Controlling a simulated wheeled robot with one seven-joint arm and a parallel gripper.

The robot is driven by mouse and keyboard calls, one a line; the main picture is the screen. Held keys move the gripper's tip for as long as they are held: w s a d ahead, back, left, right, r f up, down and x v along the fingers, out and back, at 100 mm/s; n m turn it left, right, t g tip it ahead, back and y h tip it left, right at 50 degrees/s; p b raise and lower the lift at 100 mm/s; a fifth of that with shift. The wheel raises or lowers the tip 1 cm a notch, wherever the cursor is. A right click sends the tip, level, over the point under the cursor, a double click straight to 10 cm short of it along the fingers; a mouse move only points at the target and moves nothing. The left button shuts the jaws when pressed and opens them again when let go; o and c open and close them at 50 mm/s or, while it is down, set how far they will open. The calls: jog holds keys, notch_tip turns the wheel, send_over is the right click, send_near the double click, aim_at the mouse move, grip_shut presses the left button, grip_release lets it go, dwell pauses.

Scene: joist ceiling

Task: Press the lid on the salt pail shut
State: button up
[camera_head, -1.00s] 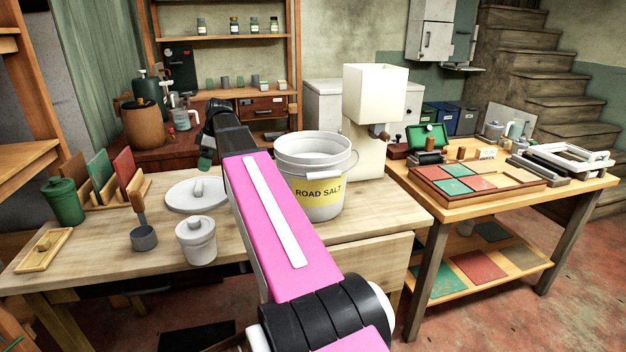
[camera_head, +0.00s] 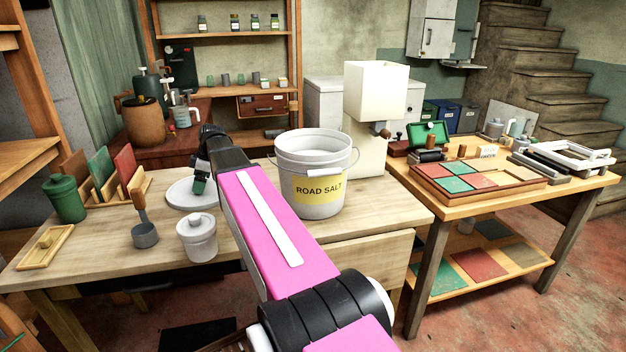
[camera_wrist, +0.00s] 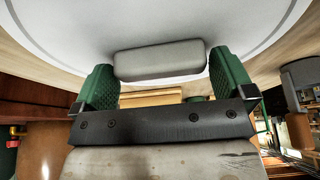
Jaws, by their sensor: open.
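The white salt pail (camera_head: 318,205), with a yellow ROAD SALT label, stands upright on the wooden bench, its top open. Its round white lid (camera_head: 180,194) lies flat on the bench to the left of the pail. In the wrist view the grey bar handle (camera_wrist: 160,62) of the lid lies between the two open fingers. Slim gaps seem to show beside it, and I cannot tell if either finger touches it.
A small lidded white jar (camera_head: 197,240) and a scoop (camera_head: 145,236) stand in front of the lid. A green canister (camera_head: 65,200) and a rack of coloured boards (camera_head: 102,190) are at the left. A cream hopper machine (camera_head: 372,100) stands behind the pail. The bench right of the pail is clear.

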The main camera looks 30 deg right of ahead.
jog(key=c, duration=0.7)
jog(key=shift+r, duration=0.2)
jog(key=shift+r, duration=1.9)
jog(key=shift+r, duration=2.5)
